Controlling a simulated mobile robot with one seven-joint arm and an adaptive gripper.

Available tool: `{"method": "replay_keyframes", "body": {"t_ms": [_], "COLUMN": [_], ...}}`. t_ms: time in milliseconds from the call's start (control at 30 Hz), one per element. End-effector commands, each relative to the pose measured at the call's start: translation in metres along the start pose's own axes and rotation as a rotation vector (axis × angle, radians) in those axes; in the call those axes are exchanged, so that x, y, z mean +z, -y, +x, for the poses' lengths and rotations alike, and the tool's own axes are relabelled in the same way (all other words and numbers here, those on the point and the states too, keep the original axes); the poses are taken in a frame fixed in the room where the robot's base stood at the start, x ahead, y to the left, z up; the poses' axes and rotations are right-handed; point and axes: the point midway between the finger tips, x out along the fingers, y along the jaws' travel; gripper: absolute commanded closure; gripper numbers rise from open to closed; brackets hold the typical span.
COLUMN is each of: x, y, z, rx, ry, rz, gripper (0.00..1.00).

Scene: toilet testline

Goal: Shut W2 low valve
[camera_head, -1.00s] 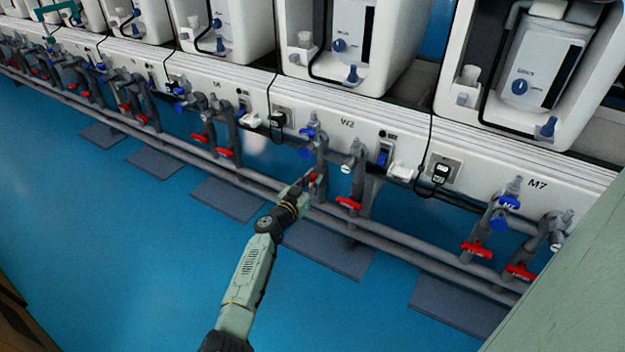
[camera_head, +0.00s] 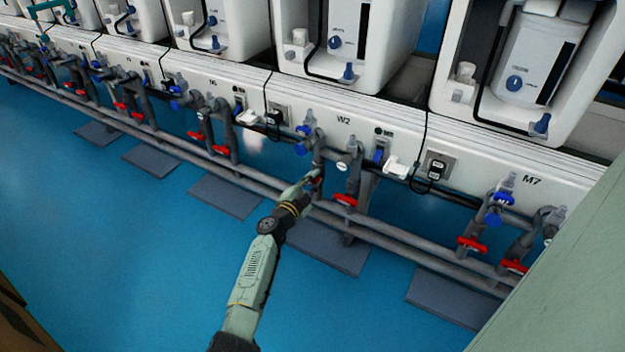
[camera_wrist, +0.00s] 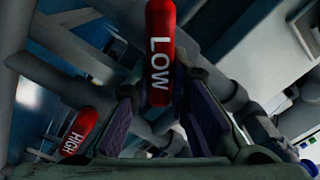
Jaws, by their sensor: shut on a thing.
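The W2 low valve handle is red with white "LOW" lettering and stands upright between the fingers in the wrist view (camera_wrist: 160,55). My gripper (camera_wrist: 160,108) has a purple-padded finger on either side of this handle and is shut on it. In the head view, my gripper (camera_head: 312,181) reaches the pipes below the W2 panel (camera_head: 343,121) and mostly hides the low handle. The red HIGH handle (camera_wrist: 77,132) lies to the left in the wrist view, tilted. A red handle (camera_head: 345,200) shows just right of my gripper in the head view.
Blue valve knobs (camera_head: 301,149) sit above my gripper. Long grey pipes (camera_head: 400,248) run along the panels, with M7 red handles (camera_head: 472,244) to the right. A pale green surface (camera_head: 575,285) fills the lower right. The blue floor (camera_head: 110,250) is open at left.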

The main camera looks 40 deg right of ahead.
Motion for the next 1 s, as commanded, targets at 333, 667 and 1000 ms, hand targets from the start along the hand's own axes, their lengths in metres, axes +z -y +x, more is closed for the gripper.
{"method": "replay_keyframes", "body": {"t_ms": [333, 667, 1000], "x": [0.001, 0.003, 0.004], "y": [-0.009, -0.013, -0.014], "z": [0.000, 0.000, 0.000], "rx": [0.000, 0.000, 0.000], "ry": [-0.002, -0.002, -0.003], "rz": [0.321, 0.554, 0.662], "gripper": [1.00, 1.00, 1.00]}}
